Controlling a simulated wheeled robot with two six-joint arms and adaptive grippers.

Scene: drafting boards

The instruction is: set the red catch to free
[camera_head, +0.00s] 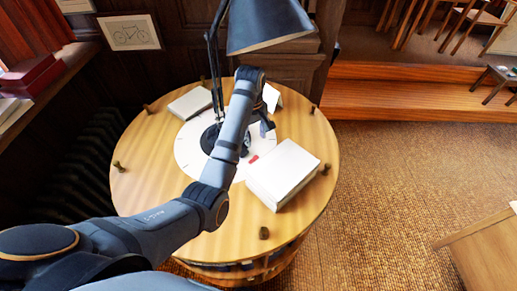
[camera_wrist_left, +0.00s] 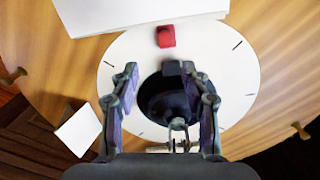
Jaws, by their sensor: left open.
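The red catch (camera_head: 253,158) is a small red block on the white dial (camera_head: 190,160) of the round wooden table, close to a thick white block. In the left wrist view the red catch (camera_wrist_left: 166,36) lies near the top edge of the dial (camera_wrist_left: 235,75), beyond my fingertips. My left gripper (camera_head: 262,127) is over the dial, behind the red catch in the head view. In the wrist view my left gripper (camera_wrist_left: 165,85) is open, its fingers apart with nothing held. My right gripper is in neither view.
A dark lamp (camera_head: 265,25) stands on the table, its shade above my arm. The thick white block (camera_head: 283,172) is beside the catch. A white book (camera_head: 190,103) and a white card (camera_head: 271,97) lie further back. Several wooden pegs (camera_head: 264,233) stand around the rim.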

